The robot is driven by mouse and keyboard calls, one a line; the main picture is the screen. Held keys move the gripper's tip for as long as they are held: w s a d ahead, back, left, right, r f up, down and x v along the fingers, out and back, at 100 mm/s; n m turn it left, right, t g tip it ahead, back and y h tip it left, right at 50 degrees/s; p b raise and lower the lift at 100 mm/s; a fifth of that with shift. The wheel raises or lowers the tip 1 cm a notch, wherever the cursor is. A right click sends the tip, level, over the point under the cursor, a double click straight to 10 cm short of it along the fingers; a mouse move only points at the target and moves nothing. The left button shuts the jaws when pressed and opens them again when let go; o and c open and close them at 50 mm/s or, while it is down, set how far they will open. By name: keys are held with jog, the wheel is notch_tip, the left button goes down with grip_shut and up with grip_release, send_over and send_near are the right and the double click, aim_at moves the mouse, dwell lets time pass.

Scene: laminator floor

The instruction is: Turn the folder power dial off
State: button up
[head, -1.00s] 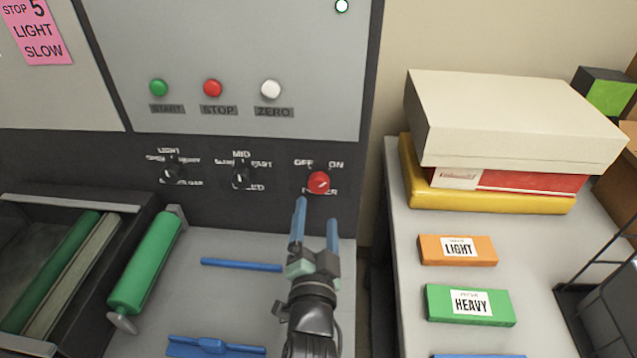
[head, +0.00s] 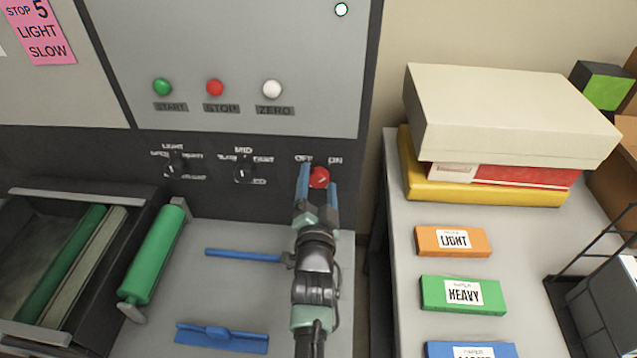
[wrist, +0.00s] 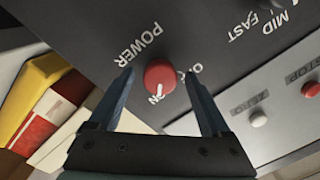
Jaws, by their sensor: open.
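The folder power dial is a red knob (head: 319,178) on the dark panel, between the OFF and ON labels and above POWER. In the wrist view the red dial (wrist: 160,75) shows a white pointer mark turned toward the ON label. My gripper (head: 317,180) is at the panel in front of the dial and partly covers the OFF label. In the wrist view my gripper (wrist: 157,80) is open, one blue finger on each side of the dial, with a visible gap to each. Whether the fingertips touch the panel I cannot tell.
Two black dials (head: 243,174) sit left on the same panel. START, STOP (head: 215,88) and ZERO buttons are above. A green roller (head: 153,252) and blue tools (head: 222,337) lie below. Stacked boxes (head: 510,115) stand on the right table.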

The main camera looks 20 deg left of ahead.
grip_shut()
jog(key=shift+n, duration=0.4)
jog(key=n+b, duration=0.2)
jog(key=n, duration=0.2)
jog(key=n+b, duration=0.1)
jog(key=n, duration=0.7)
jog(key=shift+n+h, duration=0.3)
jog(key=shift+h, duration=0.1)
jog(key=n, duration=0.3)
jog(key=shift+n, duration=0.4)
